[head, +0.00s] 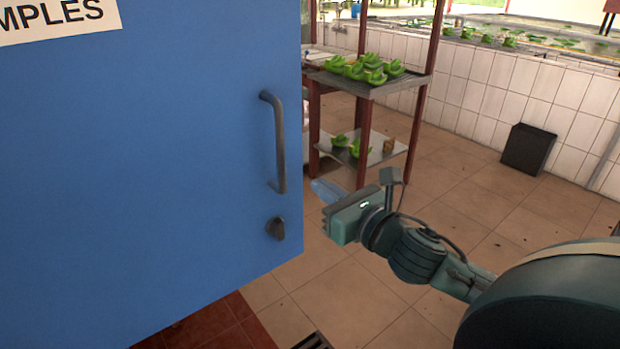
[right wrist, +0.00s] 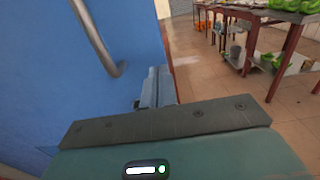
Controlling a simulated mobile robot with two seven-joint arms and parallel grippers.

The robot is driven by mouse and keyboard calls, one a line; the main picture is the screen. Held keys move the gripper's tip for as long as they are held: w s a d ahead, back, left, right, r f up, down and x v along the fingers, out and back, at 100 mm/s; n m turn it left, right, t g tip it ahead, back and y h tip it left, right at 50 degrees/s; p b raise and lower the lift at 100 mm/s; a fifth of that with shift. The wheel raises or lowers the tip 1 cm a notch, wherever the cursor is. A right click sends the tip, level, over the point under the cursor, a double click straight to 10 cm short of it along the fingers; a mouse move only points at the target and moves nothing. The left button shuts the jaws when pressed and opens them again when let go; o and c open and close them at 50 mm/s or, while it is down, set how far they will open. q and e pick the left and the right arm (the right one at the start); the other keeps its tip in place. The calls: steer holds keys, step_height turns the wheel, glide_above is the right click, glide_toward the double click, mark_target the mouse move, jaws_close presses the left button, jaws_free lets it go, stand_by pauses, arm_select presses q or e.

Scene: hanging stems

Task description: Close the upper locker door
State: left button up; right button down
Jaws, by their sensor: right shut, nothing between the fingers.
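The blue locker door (head: 150,170) fills the left half of the head view, with a dark bar handle (head: 279,140) and a small dark knob (head: 276,229) near its right edge. Part of a label reading "MPLES" (head: 55,15) shows at its top. My right gripper (head: 320,188) is shut and empty, just right of the door's edge in the head view. In the right wrist view its fingers (right wrist: 155,88) point forward beside the blue door face (right wrist: 45,75), below the handle (right wrist: 97,40). Whether they touch the door is unclear. My left gripper is out of view.
A rack (head: 372,88) with green banana bunches (head: 365,68) stands beyond the door's edge. A dark bin (head: 528,149) sits against the white tiled wall (head: 485,80). The tiled floor (head: 460,195) between is open.

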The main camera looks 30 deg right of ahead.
mark_target(300, 171)
steer(key=shift+w+a+p, duration=0.15)
steer(key=shift+w+p, duration=0.1)
steer(key=shift+w, duration=0.85)
steer(key=shift+w+a+p, duration=0.1)
steer(key=shift+w+p, duration=0.1)
steer(key=shift+w, duration=0.9)
steer(key=shift+w+d, duration=0.1)
